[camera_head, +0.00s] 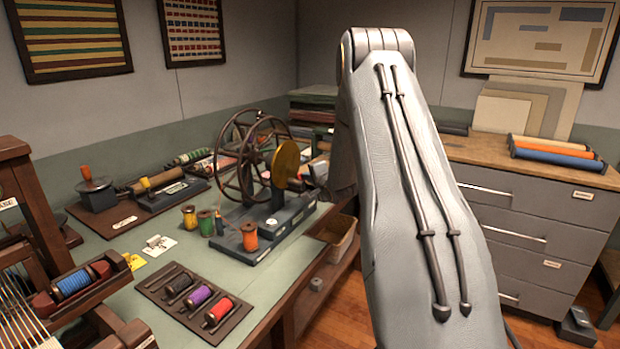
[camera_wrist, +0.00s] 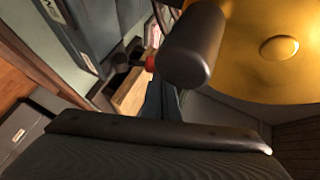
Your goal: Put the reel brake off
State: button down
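The reel machine stands on a dark base (camera_head: 285,232) on the workbench, with a large dark spoked wheel (camera_head: 247,160) and a brass disc (camera_head: 286,165). In the wrist view the brass disc (camera_wrist: 275,45) fills the upper right, with a dark round handle (camera_wrist: 190,45) at its left edge. A small red knob (camera_wrist: 150,63) on a dark stem shows below left of that handle; it may be the brake, but I cannot tell. My gripper (camera_head: 316,172) is just right of the brass disc, partly hidden by my arm. Its fingers cannot be made out.
Spools (camera_head: 190,217) stand left of the reel machine, and a spool tray (camera_head: 195,300) lies in front. A grey drawer cabinet (camera_head: 530,230) stands at right. My arm hides the middle.

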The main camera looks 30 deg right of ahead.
jog(key=shift+r, duration=0.1)
jog(key=shift+s+d+r+p, duration=0.1)
jog(key=shift+s+p, duration=0.05)
jog(key=shift+p, duration=0.15)
jog(key=d+r+v, duration=0.1)
jog(key=d+v, duration=0.1)
jog(key=v, duration=1)
jog(key=shift+s+d+r, duration=0.2)
